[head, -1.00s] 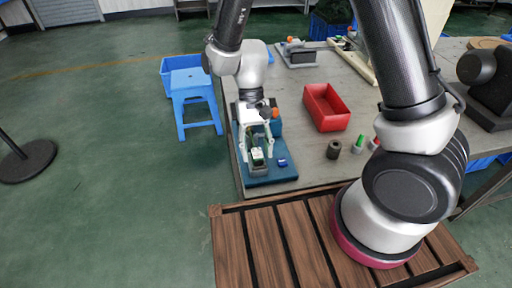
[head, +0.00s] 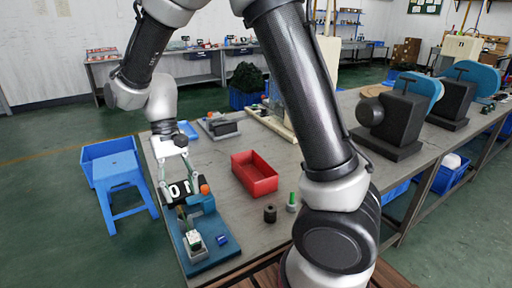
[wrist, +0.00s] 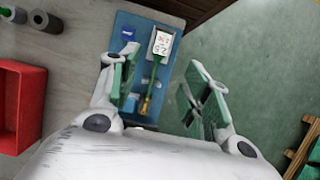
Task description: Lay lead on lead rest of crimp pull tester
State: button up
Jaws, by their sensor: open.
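The crimp pull tester (head: 193,248) appears to be the unit on a blue base near the table's left front corner. It also shows in the wrist view (wrist: 183,60), with a white display block at its far end. A thin green lead with a yellow-orange end (wrist: 147,104) seems to lie along the base, running from near the display block; whether it touches the rest cannot be told. My gripper (head: 177,187) is open, above the rear of the tester. In the wrist view my gripper (wrist: 165,88) has its fingers wide apart, with the lead between them and nothing clamped.
A red bin (head: 255,175) stands right of the tester. A dark cylinder (head: 270,213) and a green-topped piece (head: 292,201) are in front of it. A small blue block (head: 222,240) sits on the base. A blue stool (head: 122,180) stands left of the table.

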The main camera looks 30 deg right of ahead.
jog(key=s+d+r+t+y, duration=0.15)
jog(key=d+r+t, duration=0.25)
jog(key=d+r, duration=0.8)
jog(key=s+d+r+t, duration=0.1)
jog(key=s+d+t, duration=0.1)
jog(key=s+d, duration=0.3)
jog(key=s+d+r+t+h, duration=0.1)
jog(key=s+d+r+t, duration=0.1)
jog(key=s+d, duration=0.4)
jog(key=shift+d+r+t, duration=0.3)
jog(key=shift+d+t, duration=0.1)
jog(key=shift+d, duration=0.85)
